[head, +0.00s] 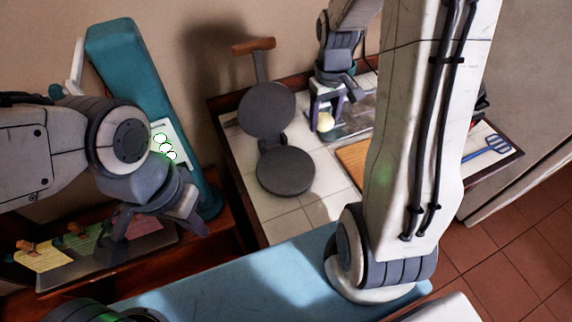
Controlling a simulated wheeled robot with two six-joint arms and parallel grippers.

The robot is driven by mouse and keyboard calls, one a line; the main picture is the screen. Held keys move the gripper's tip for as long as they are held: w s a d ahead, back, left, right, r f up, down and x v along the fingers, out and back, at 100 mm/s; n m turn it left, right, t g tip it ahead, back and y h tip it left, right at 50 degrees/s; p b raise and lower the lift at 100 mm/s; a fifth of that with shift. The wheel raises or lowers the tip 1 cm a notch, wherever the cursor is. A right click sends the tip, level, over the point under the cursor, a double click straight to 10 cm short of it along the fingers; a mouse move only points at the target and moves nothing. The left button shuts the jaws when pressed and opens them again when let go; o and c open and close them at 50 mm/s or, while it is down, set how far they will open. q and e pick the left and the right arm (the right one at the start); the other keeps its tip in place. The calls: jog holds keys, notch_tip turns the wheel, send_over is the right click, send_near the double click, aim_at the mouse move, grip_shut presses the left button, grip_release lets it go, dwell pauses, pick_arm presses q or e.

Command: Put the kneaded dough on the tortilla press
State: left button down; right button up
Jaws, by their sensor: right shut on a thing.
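The tortilla press (286,172) is dark grey and stands open on the white tiled counter. Its upper plate (267,108) is tilted up at the back, with a wooden handle (254,46) above it. My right gripper (328,103) is to the right of the press, above the counter, and is shut on the dough (325,121), a small pale ball at its fingertips. The dough is apart from the press. My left gripper (157,221) is at the left with its fingers spread, empty, well away from the press.
A wooden board (353,162) lies right of the press, partly hidden by my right arm. A blue slotted utensil (487,149) lies further right. A tray with colourful cards (88,258) is at the lower left. Bare tiles surround the press.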

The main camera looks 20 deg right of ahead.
jog(key=p, duration=0.2)
send_over(286, 168)
notch_tip(286, 168, down, 6)
jog(key=shift+f, duration=0.1)
notch_tip(286, 168, down, 4)
jog(key=shift+r, duration=0.1)
jog(key=shift+f, duration=0.3)
jog(key=o, duration=1.3)
jog(key=shift+o, duration=0.2)
jog(key=shift+r, duration=0.1)
